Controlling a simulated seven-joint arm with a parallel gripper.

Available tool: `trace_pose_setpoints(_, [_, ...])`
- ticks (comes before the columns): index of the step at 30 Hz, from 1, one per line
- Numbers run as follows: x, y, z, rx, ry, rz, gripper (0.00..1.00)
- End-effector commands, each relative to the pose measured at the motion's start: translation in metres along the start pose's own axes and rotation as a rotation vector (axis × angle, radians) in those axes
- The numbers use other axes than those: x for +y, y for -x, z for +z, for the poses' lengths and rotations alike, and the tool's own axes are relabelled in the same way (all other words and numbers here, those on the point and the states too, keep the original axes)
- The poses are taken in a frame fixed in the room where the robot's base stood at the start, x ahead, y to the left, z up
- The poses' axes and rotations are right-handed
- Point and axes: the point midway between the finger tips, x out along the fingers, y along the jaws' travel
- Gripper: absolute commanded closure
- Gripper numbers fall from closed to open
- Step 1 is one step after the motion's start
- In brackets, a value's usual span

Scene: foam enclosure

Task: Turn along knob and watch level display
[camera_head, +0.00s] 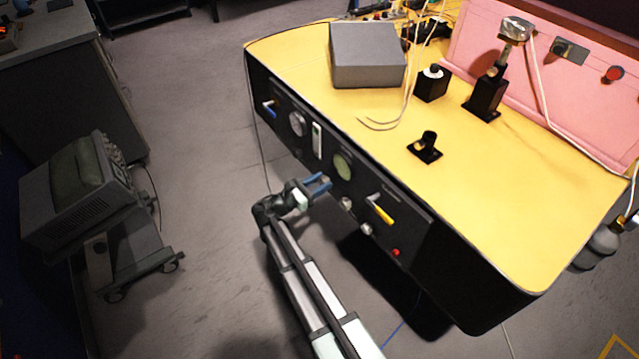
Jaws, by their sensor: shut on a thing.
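My gripper (319,183) has blue fingers and is at the black front panel (415,235) of the yellow-topped table, below and left of a round greenish display (343,166). It is shut on what appears to be a small panel knob, which the fingers hide almost wholly. Two small light knobs, an upper one (347,203) and a lower one (366,229), sit to its right and stand free. A white vertical level-like display (317,140) and a round gauge (297,124) are up and left. Labels and readings are too small to read.
A yellow-handled lever (381,212) and a red button (396,252) are on the panel's right part; a blue-handled lever (268,106) is at its left end. A grey box (367,55) stands on the yellow top. A cart with an instrument (82,195) stands left; the floor between is clear.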

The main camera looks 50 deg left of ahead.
Motion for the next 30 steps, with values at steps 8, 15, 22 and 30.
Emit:
trace_pose_setpoints(8, [-0.0007, 0.0002, -0.0001, 0.000, -0.005, -0.002, 0.90])
trace_pose_setpoints(15, [-0.0010, 0.0001, -0.0002, 0.000, -0.079, -0.002, 0.90])
trace_pose_setpoints(22, [-0.0015, -0.0001, -0.0002, 0.000, -0.243, -0.002, 0.90])
trace_pose_setpoints(30, [-0.0022, -0.0001, -0.0004, 0.000, -0.455, -0.002, 0.90])
